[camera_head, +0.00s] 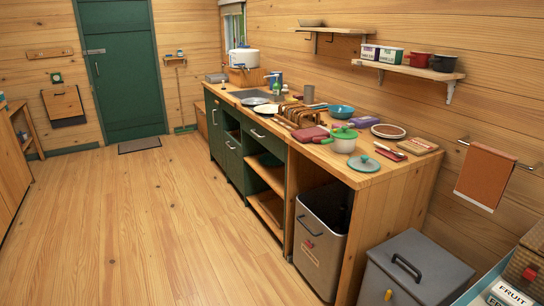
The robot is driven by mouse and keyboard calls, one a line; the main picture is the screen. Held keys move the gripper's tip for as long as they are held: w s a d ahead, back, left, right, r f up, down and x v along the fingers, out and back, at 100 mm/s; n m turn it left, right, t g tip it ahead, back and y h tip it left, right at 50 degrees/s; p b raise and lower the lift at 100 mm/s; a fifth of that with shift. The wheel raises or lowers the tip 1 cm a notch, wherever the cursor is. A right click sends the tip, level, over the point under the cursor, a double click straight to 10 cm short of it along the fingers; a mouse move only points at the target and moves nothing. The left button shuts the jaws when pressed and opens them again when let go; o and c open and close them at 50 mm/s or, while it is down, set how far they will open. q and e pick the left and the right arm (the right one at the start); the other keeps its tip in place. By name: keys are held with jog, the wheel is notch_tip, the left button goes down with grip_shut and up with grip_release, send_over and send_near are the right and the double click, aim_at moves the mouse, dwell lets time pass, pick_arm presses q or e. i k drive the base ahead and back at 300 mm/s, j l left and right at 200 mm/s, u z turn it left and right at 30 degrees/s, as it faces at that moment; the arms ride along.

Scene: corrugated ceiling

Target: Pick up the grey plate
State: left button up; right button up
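A round grey plate (254,101) lies flat on the wooden counter, towards its far end near the sink. A white plate (268,110) lies just in front of it. Neither of my grippers is in view.
The counter (375,180) also holds a green-lidded pot (344,141), a teal pan (341,111) and a wooden rack (299,115). A grey bin (413,270) and a metal bin (318,245) stand at its near end. The wooden floor (150,220) left of the counter is clear.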

aim_at(250, 101)
jog(key=u, duration=0.3)
jog(key=i, duration=4.1)
jog(key=i+j+z, duration=0.1)
jog(key=z, duration=0.4)
